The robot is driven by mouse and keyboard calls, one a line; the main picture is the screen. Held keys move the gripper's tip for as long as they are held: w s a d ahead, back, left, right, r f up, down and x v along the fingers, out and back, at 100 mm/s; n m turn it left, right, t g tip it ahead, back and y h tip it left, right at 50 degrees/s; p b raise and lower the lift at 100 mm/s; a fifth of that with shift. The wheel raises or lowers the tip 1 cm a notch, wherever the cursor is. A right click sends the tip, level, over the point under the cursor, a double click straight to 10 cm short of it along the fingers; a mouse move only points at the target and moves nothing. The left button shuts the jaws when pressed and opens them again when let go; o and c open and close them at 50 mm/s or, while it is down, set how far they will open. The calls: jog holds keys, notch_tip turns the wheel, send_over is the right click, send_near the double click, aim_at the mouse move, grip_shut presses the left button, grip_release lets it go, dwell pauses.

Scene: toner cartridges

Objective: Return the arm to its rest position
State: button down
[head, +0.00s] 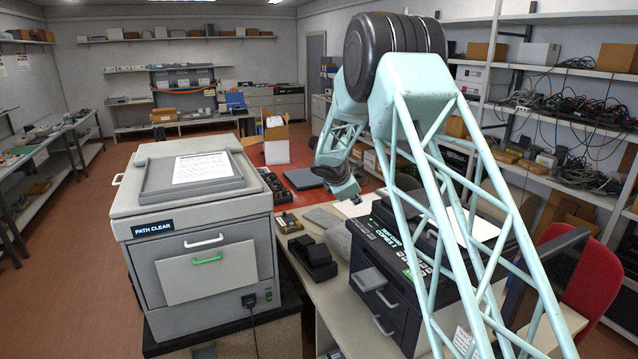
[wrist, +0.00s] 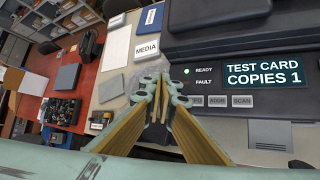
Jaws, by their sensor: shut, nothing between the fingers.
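My arm rises from the lower right of the head view and bends down over the bench. My gripper (head: 355,200) hangs above the bench, behind the dark copier (head: 380,262). In the wrist view my gripper (wrist: 163,118) is shut and empty, its fingertips together. Beyond them lie a "MEDIA" label (wrist: 147,48) and the copier's panel (wrist: 262,77), which reads "TEST CARD COPIES 1" beside a green READY light. The fingers appear apart from the panel; the exact height is unclear.
A grey machine (head: 200,235) marked "PATH CLEAR" stands at left, a sheet on its top. Black blocks (head: 313,255) lie on the bench between the machines. A red chair (head: 590,285) is at right. Shelves of cables (head: 570,110) line the right wall. Open floor lies at left.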

jog(key=s+d+r+m+g+b, duration=0.1)
jog(key=s+d+r+m+b, duration=0.15)
jog(key=s+r, duration=0.45)
jog(key=s+d+r+m+b, duration=0.1)
jog(key=s+d+r+m, duration=0.15)
jog(key=s, duration=0.75)
jog(key=s+d+r+m+g+b, duration=0.1)
jog(key=s+d+r+m, duration=0.15)
jog(key=s+r, duration=0.5)
jog(key=s+r+m+g+y+b, duration=0.15)
jog(key=s+m+b, duration=0.35)
jog(key=s, duration=1.9)
jog(key=s+a+f+m+y+b, duration=0.1)
jog(key=s+a+f+m, duration=0.1)
jog(key=s, duration=0.9)
jog(key=s+a+f+m+y+b, duration=0.1)
jog(key=s+a+f+m+b, duration=0.1)
jog(key=s, duration=0.9)
jog(key=s+a+f+m+y+b, duration=0.1)
jog(key=s+a+f+m, duration=0.2)
jog(key=s, duration=0.8)
notch_tip(320, 180, down, 3)
jog(key=shift+s+a+r+y, duration=0.15)
jog(key=shift+a+y, duration=0.2)
jog(key=shift+m+b, duration=0.25)
jog(key=shift+b, duration=0.1)
